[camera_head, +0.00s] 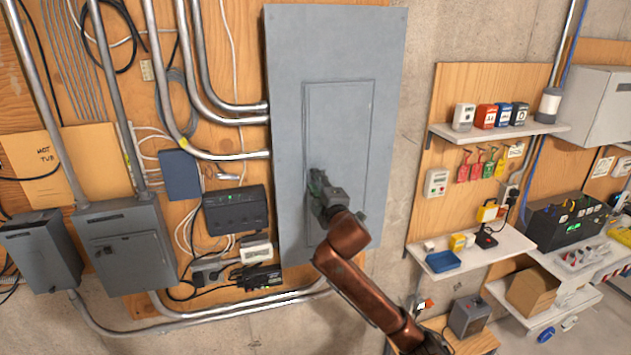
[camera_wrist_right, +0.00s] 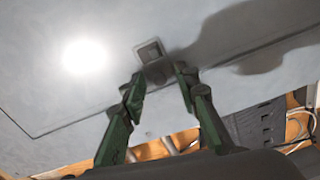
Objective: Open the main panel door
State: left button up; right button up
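The main panel is a tall grey metal box (camera_head: 290,60) on the wall in the head view. Its inset door (camera_head: 340,110) looks shut and flush with the cover. My right gripper (camera_head: 316,180) is at the left edge of the door, around mid-height. In the right wrist view its green fingers (camera_wrist_right: 162,78) are apart. A small grey latch (camera_wrist_right: 150,52) with a square recess lies just beyond and between the fingertips. I cannot tell whether the fingers touch it. In the head view the gripper hides the latch. My left gripper is not in view.
Left of the panel are conduits (camera_head: 205,75), a black box (camera_head: 235,210) and grey boxes (camera_head: 125,245) on plywood. To the right, shelves (camera_head: 500,132) hold small devices, with a lower shelf (camera_head: 470,255) beneath. Bare concrete wall lies between panel and shelves.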

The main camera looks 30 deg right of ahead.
jog(key=shift+c, duration=0.3)
grip_shut()
dwell(0.5)
